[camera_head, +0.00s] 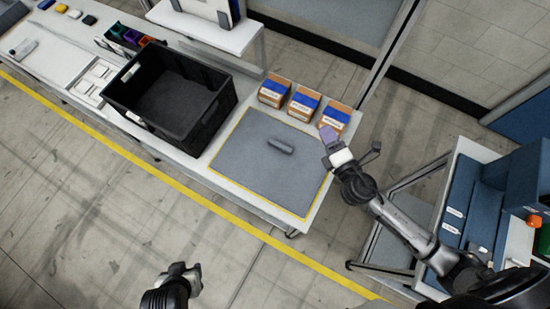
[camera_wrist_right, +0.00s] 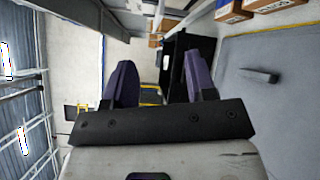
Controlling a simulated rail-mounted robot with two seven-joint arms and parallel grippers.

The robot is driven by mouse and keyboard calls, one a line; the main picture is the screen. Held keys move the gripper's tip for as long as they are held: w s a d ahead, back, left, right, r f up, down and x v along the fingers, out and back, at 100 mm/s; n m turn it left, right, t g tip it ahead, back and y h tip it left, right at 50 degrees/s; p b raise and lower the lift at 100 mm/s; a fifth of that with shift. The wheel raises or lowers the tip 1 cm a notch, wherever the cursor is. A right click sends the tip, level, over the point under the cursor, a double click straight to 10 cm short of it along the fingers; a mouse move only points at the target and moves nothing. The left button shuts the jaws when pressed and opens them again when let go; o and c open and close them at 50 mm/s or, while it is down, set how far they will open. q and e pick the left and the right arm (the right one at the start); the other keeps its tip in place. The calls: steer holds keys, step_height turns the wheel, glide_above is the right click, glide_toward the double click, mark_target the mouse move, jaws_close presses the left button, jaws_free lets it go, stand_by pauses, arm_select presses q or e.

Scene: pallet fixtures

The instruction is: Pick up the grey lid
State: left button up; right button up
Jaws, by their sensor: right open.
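A black open crate (camera_head: 215,115) stands left of the lid. Several cardboard boxes with blue labels, such as one box (camera_head: 304,103), line the lid's back edge, close to my right gripper. A blue unit (camera_head: 470,205) stands at the right.

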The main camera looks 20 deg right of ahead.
steer(key=f+n+g+y+b, duration=0.2)
steer(key=f+n, duration=0.3)
steer(key=n, duration=0.2)
steer(key=f+n+g+y+b, duration=0.2)
steer(key=f+n+y, duration=0.1)
steer(key=f+n, duration=0.3)
steer(key=w+f+n+g+y+b, duration=0.1)
steer(key=f+n+g+y+b, duration=0.1)
steer(key=f+n, duration=0.3)
steer(key=shift+a+f+n+g+y+b, duration=0.15)
steer(key=shift+n+g+y, duration=0.15)
steer(key=shift+n, duration=0.4)
steer(key=shift+a+f+n+g+y+b, duration=0.1)
steer(key=shift+n+g+y+b, duration=0.15)
steer(key=shift+n, duration=0.45)
glide_toward(280, 145)
steer(key=shift+w+a+f+n+g, duration=0.1)
steer(key=shift+w+a+n+g, duration=0.25)
steer(key=shift+w+a, duration=0.3)
steer(key=shift+b+x, duration=0.45)
steer(key=shift+x, duration=2.8)
arm_select(q)
step_height(280, 145, down, 10)
steer(key=shift+s, duration=0.15)
arm_select(e)
steer(key=shift+w+d+f, duration=0.1)
steer(key=shift+d, duration=0.05)
